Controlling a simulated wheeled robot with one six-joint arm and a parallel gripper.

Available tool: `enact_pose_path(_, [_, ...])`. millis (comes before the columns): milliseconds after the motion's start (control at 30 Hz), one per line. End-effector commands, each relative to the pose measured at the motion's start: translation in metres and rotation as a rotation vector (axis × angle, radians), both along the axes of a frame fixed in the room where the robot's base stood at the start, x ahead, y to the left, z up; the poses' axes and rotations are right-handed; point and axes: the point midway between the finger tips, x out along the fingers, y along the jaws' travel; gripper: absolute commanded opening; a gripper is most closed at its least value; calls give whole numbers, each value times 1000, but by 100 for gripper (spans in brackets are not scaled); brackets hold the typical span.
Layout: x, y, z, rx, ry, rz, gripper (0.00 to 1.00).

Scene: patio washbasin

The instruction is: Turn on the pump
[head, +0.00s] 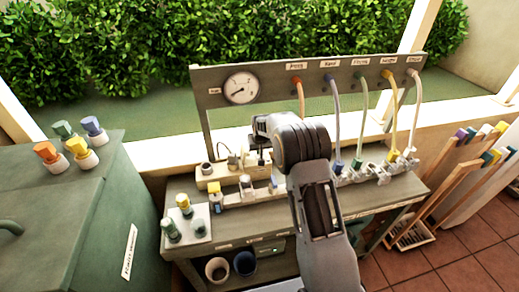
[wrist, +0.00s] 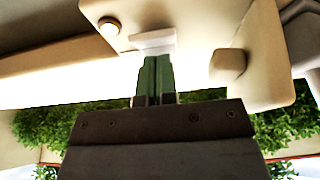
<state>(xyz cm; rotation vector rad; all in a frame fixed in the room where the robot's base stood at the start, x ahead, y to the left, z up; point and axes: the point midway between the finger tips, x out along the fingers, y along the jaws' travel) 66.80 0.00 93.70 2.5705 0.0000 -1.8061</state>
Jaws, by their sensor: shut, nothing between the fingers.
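No part is clearly readable as the pump or its switch. In the wrist view my gripper (wrist: 153,66) has its two green fingers pressed together with nothing between them. The fingertips are at a small white piece (wrist: 152,42) on the beige block; I cannot tell whether they touch it. The beige block (wrist: 185,18) also carries a round button-like part (wrist: 109,27) and a faceted knob (wrist: 229,64). In the head view a cream block (head: 207,183) with plugs and a cord sits at the back of the bench, by my arm's end. My arm hides part of it, and the fingertips are not clear there.
A grey-green board (head: 330,72) with a dial gauge (head: 241,88) and several coloured hoses stands behind the bench (head: 395,192). Small bottles stand on a white tray (head: 199,218) at front left. A green cabinet (head: 75,205) stands left; wooden boards (head: 470,170) lean at right.

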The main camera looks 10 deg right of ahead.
Motion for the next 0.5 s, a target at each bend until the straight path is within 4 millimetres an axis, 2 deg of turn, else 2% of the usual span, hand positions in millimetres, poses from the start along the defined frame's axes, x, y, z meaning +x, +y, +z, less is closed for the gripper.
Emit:
enact_pose_path(33, [-2,0,-4,0,8,0,0])
enact_pose_path(500, [-16,0,-5,0,15,0,0])
